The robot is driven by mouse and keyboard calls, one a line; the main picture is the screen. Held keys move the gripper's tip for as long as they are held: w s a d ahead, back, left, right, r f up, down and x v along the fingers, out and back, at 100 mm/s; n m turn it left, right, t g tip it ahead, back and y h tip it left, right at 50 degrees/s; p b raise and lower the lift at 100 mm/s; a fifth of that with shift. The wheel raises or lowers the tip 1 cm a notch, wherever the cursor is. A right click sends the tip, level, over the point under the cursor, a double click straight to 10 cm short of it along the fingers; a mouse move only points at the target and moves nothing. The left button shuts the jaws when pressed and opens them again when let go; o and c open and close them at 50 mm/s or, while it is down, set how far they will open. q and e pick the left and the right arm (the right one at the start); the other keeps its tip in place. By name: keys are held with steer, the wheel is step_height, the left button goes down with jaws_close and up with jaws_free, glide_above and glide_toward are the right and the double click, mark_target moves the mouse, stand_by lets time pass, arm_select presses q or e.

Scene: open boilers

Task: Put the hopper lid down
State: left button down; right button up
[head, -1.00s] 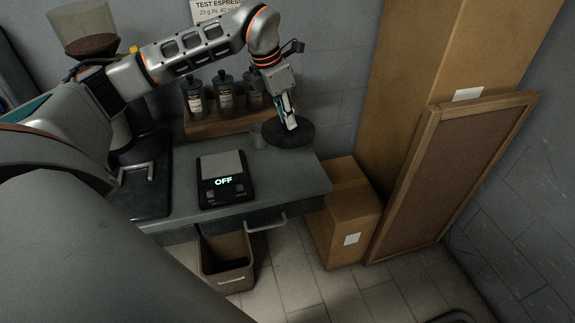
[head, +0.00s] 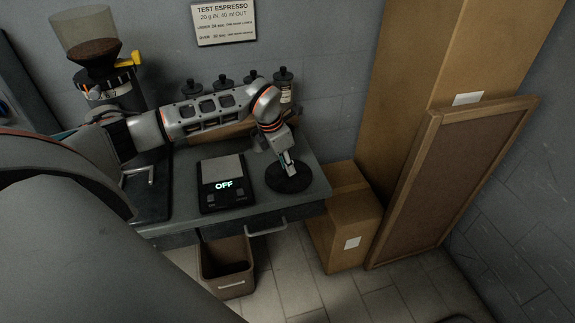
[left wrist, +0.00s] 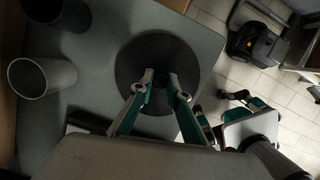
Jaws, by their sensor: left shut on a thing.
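The hopper lid is a dark round disc (head: 288,180) at the right end of the grey counter (head: 262,215). In the left wrist view the lid (left wrist: 186,58) lies below my fingers over the counter top, near its edge. My left gripper (head: 288,168) points down at the lid's middle and is shut on it; its fingertips (left wrist: 160,82) close around the centre, where the grip itself is partly hidden. The lid looks level, on or just above the counter; I cannot tell which. The clear hopper (head: 88,30) on the grinder at the back left is open, with beans inside.
A black scale (head: 222,184) reading OFF stands left of the lid. A grey cup (left wrist: 40,77) is near the lid. Cardboard boxes (head: 350,225) and a framed board (head: 450,185) stand right of the counter.

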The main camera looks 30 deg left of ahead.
arm_select(q)
steer(key=shift+f, duration=0.15)
steer(key=c, duration=1.9)
jaws_free()
